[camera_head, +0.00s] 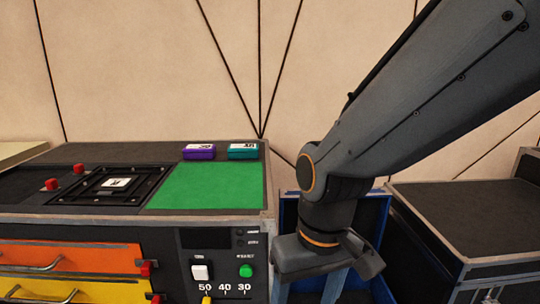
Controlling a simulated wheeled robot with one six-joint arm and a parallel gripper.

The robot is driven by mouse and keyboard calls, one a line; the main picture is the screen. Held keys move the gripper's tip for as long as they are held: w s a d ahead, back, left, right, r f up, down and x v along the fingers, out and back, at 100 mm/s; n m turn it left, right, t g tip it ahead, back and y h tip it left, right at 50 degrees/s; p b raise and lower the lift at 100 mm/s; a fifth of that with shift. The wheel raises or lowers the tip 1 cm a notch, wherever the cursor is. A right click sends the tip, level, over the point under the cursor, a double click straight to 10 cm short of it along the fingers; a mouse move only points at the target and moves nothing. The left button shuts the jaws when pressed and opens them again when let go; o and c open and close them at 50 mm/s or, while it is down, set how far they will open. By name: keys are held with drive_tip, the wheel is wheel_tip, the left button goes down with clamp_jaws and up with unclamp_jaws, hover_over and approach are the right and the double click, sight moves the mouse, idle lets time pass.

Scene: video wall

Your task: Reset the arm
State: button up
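My gripper (310,290) hangs at the lower middle, at the end of my arm, which comes in from the upper right. It points down in front of a blue bin (378,225), to the right of the control console. Two blue-grey fingers stand apart with a gap between them, and nothing shows in the gap. The fingertips run off the bottom edge, so their ends are hidden.
The console has a green panel (205,186), a purple block (199,152), a teal block (243,151), red knobs and a black framed plate (115,183). Orange (70,258) and yellow (75,290) drawers sit below. A dark case (475,220) stands at right.

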drive_tip(key=s+d+r+m+p, duration=0.1)
drive_tip(key=d+r+m+p, duration=0.1)
drive_tip(key=d+r+p, duration=0.4)
drive_tip(key=s+d+r+m+h+p, duration=0.1)
drive_tip(key=d+r+p, duration=0.6)
drive_tip(key=r+p, duration=0.4)
drive_tip(key=p, duration=0.4)
drive_tip(key=shift+s+d+m, duration=0.15)
drive_tip(key=shift+d+m, duration=0.1)
drive_tip(key=shift+m, duration=0.15)
